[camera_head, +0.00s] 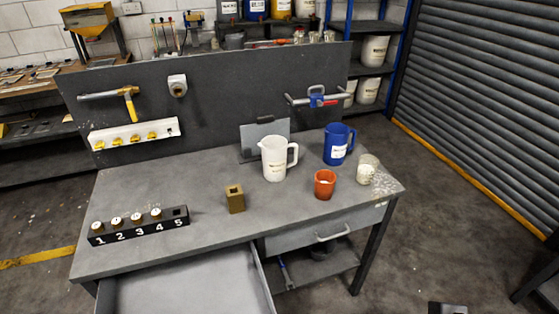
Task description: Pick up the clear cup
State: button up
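A clear cup (368,168) stands near the right end of the grey workbench (190,190). It looks see-through at the top and whitish lower down; I cannot tell whether that is a label or contents. It stands right of an orange-red cup (325,184) and in front of a blue jug (339,145), with a small gap to each. My gripper cannot be made out in this view.
A white jug (274,159), a brass block (235,199) and a numbered black rack (139,225) stand on the bench. A drawer (190,286) is open at the front. Bare floor lies right of the bench, before the shutter (480,100). A dark object (447,308) shows at the bottom edge.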

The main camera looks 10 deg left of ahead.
aim_at(366, 171)
jog(key=i+l+u, duration=0.15)
jog(key=i+u, duration=0.25)
jog(key=i+l+u, duration=0.15)
jog(key=u, duration=0.25)
jog(key=i+l+u, duration=0.2)
jog(key=l+u, duration=0.15)
jog(key=i+l+u, duration=0.15)
jog(key=l+u, duration=0.25)
